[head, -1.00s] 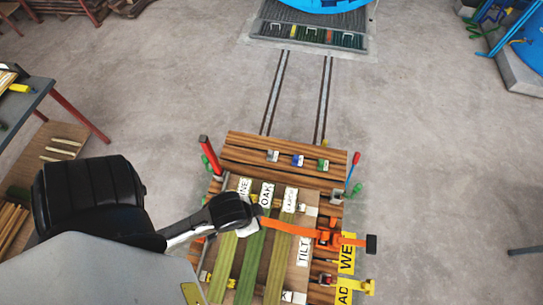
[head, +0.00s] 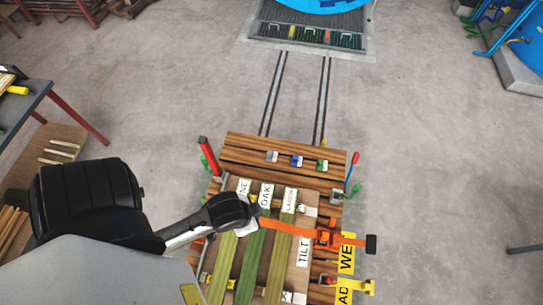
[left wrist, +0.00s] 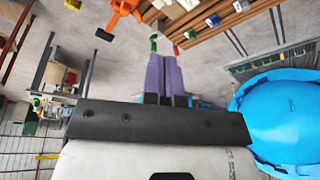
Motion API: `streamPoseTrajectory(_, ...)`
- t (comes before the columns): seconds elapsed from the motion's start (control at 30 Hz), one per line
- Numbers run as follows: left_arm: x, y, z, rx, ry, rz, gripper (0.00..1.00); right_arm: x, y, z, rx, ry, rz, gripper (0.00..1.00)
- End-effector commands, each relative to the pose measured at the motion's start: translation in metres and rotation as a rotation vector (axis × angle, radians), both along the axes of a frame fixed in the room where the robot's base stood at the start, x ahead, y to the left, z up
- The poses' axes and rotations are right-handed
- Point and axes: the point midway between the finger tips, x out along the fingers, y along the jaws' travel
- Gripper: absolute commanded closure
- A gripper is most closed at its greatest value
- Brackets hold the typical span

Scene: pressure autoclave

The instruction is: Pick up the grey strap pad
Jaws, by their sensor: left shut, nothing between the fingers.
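A small dark grey block (head: 371,244), which looks like the strap pad, sits at the right end of the orange strap (head: 287,227), beyond the right edge of the wooden load. In the left wrist view the dark block (left wrist: 104,34) shows at the upper left, beside the orange buckle (left wrist: 122,10). My left gripper (head: 258,213) is over the left part of the load, near the strap's left end and well apart from the block. In the left wrist view its two purple fingers (left wrist: 163,57) are together, with nothing between them. My right gripper is not in view.
The load carries labelled green boards (head: 250,262) and several small coloured clips (head: 297,160). A red-handled post (head: 204,145) stands at its left corner. Yellow signs (head: 347,255) hang at the right. A table (head: 38,95) stands far left.

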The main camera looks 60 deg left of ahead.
Motion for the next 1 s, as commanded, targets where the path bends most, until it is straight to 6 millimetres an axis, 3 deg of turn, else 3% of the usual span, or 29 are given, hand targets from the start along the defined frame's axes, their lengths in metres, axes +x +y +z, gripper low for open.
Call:
streamPoseTrajectory(0.07,0.000,-0.001,0.000,-0.004,0.001,0.002,0.98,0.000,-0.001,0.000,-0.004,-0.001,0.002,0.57)
streamPoseTrajectory(0.7,-0.001,0.002,0.000,0.007,0.001,-0.005,0.38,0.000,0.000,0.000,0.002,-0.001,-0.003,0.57)
streamPoseTrajectory(0.9,-0.001,0.001,-0.002,0.005,0.002,-0.006,0.38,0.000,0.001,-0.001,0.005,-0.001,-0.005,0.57)
streamPoseTrajectory(1.0,0.006,-0.004,-0.015,-0.003,-0.002,-0.045,0.38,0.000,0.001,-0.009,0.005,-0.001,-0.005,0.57)
